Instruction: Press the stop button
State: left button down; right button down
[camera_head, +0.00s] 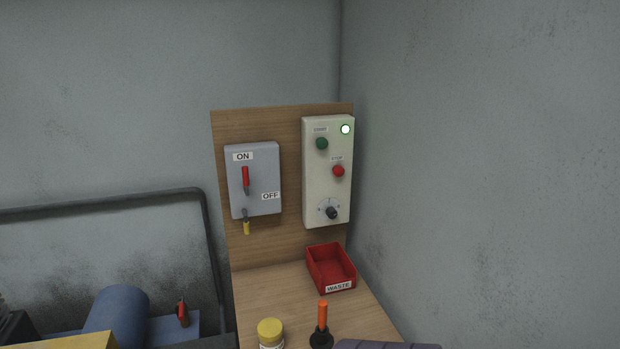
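The stop button (338,171) is a red round button on the right side of a pale control box (314,190), with a small label above it. The box is fixed to an upright wooden board. Above and to the left of the red button is a green start button (322,144). At the top right of the box a round lamp (345,129) glows white-green. A black rotary knob (332,212) sits near the bottom of the box. Neither gripper can be made out in the head view, and nothing touches the red button.
A grey switch box (255,180) with a red lever pointing to ON hangs left of the control box. A red WASTE bin (331,268), a yellow-lidded jar (270,332) and an orange-handled tool (322,318) stand on the wooden bench (268,288). A grey wall rises close on the right.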

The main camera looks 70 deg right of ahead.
aim_at(338, 170)
jog(key=z, duration=2.3)
